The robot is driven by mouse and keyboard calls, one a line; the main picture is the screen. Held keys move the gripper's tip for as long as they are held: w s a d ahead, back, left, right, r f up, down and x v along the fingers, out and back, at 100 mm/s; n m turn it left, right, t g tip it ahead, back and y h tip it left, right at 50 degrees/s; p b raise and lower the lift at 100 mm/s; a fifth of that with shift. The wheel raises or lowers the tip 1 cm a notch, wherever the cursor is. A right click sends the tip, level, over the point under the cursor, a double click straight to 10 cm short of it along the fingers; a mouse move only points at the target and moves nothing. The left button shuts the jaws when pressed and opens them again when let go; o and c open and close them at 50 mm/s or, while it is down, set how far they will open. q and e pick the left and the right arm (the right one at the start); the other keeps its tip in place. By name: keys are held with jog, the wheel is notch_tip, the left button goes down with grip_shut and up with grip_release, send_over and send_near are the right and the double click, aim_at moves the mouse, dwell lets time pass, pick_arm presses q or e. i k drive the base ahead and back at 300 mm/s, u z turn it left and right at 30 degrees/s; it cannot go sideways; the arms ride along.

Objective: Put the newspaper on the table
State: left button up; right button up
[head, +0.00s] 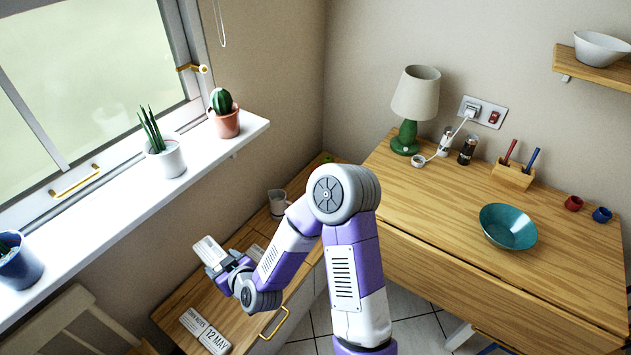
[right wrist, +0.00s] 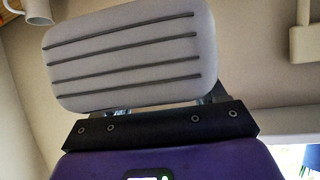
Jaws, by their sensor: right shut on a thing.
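My right gripper (head: 222,267) is shut on a pale, flat thing, apparently the folded newspaper (head: 207,249), above the low wooden bench (head: 180,302). In the right wrist view a grey ribbed finger pad (right wrist: 135,55) fills the upper middle and hides what is held. The wooden table (head: 480,283) stands to the right, apart from the gripper. A printed piece reading "TOWN NOTES" and "12 MAY" (head: 206,333) lies on the bench's front part. My left gripper is not in view.
On the table are a lamp (head: 414,95), a teal bowl (head: 508,226), a pen holder (head: 513,174), shakers (head: 467,150) and small red (head: 573,204) and blue cups (head: 602,215). The table's left and front parts are clear. A mug (head: 278,202) stands on the bench; potted plants line the windowsill (head: 205,150).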

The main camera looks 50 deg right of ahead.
aim_at(390, 196)
jog(key=z, duration=0.55)
jog(key=k, duration=1.25)
jog(key=z, duration=1.1)
jog(key=i, duration=0.6)
jog(key=z, duration=0.35)
